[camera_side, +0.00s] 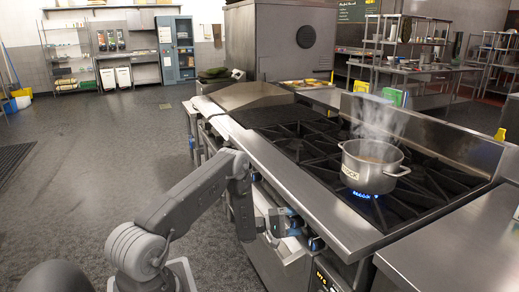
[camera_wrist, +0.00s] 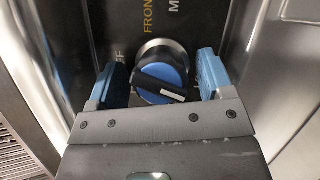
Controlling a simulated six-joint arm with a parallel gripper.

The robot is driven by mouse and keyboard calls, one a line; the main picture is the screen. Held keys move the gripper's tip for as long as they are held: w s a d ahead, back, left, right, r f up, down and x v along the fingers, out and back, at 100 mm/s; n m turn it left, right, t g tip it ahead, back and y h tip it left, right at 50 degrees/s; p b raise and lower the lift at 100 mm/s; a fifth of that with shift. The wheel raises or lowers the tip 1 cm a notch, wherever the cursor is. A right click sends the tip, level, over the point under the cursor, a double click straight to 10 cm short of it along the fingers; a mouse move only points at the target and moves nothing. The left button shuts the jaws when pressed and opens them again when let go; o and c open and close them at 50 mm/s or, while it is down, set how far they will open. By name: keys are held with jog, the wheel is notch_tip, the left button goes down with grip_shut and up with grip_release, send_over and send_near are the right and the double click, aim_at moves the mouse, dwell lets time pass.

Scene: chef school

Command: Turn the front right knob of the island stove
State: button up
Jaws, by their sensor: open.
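In the wrist view a stove knob (camera_wrist: 150,78) with a blue face, a black grip bar with a white mark and a silver collar sits on a dark panel. Yellow lettering beside it reads "FRON", partly cut off. My gripper (camera_wrist: 161,80) is open, with one blue finger on each side of the knob. Gaps show between the fingers and the knob. In the side view my gripper (camera_side: 292,222) is at the front panel of the island stove (camera_side: 300,172). I cannot tell the knob from the fingers there.
A steaming steel pot (camera_side: 370,166) stands on the stove's near burner, with a blue flame (camera_side: 364,195) below it. A steel counter (camera_side: 455,245) adjoins the stove at the lower right. In the wrist view, metal edges flank the panel. The floor (camera_side: 110,150) at left is clear.

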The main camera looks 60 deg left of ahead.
jog(key=v, duration=1.4)
jog(key=w+a+r+m+g+h, duration=0.1)
jog(key=a+r+m+g+h, duration=0.1)
jog(key=r, duration=1.2)
jog(key=w+a+r+m+g+h, duration=0.2)
jog(key=r+m, duration=0.3)
jog(key=r, duration=0.9)
jog(key=shift+g+h, duration=0.6)
jog(key=s+d+r+m+g+y, duration=0.1)
jog(key=d+r+m+g, duration=0.2)
jog(key=d, duration=0.8)
jog(key=d+r+m+g+y, duration=0.1)
jog(key=d+r+g+y, duration=0.15)
jog(key=d+g, duration=0.55)
jog(key=s+d+m+t+y, duration=0.4)
jog(key=s+d+y, duration=0.5)
jog(key=s+d, duration=0.7)
jog(key=shift+s+r+m, duration=0.2)
jog(key=shift+s+m, duration=0.2)
jog(key=shift+s, duration=0.45)
